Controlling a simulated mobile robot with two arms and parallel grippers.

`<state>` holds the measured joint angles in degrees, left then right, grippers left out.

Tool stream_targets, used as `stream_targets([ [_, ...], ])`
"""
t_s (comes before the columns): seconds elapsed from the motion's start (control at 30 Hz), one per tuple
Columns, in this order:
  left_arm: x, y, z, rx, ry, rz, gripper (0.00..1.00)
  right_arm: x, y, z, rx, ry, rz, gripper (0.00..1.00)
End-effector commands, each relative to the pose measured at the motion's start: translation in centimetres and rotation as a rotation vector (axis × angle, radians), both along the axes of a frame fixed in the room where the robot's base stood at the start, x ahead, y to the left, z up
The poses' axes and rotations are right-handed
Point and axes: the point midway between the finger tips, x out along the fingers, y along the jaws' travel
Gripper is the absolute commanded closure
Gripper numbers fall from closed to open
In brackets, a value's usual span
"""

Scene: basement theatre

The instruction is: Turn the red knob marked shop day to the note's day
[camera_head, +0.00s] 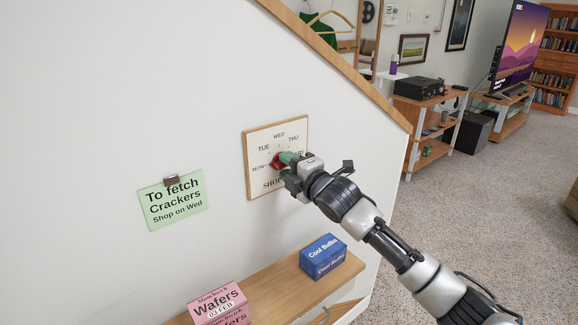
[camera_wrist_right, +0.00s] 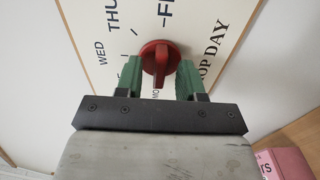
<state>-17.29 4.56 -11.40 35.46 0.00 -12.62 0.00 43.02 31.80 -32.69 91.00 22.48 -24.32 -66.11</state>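The red knob (camera_head: 277,162) sits on a cream wall dial board (camera_head: 281,127) marked MON, TUE, WED, THU, with FRI partly covered. In the right wrist view the knob (camera_wrist_right: 160,66) has a raised ridge, its lower end toward the MON lettering. My right gripper (camera_head: 284,164) is at the knob. In the wrist view its green fingertips (camera_wrist_right: 160,74) stand either side of the ridge, with gaps to it; contact with the knob's rim cannot be told. The green note (camera_head: 172,200) reads "To fetch Crackers Shop on Wed". My left gripper is not in view.
A wooden shelf (camera_head: 285,297) below the board carries a pink Wafers box (camera_head: 217,305) and a blue Cool Bulbs box (camera_head: 322,257). A wood-trimmed sloping wall edge (camera_head: 350,70) runs above. Carpet (camera_head: 480,195) lies open to the right.

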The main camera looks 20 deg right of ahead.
Motion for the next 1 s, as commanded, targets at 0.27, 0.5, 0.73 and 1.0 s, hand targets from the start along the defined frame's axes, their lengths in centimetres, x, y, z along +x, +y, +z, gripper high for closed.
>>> stream_targets([
  [0.27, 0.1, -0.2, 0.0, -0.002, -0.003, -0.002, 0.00, 0.0, 0.0, 0.0, 0.000, 0.000, 0.000, 0.89],
  [0.5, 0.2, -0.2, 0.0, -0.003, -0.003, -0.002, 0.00, 0.0, 0.0, 0.0, 0.001, 0.001, 0.000, 1.00],
  [0.73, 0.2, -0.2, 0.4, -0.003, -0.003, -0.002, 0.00, 0.0, 0.0, 0.0, 0.043, 0.018, 0.000, 1.00],
  [1.0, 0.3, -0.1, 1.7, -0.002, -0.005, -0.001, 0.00, 0.0, 0.0, 0.1, 0.205, 0.078, 0.000, 1.00],
])
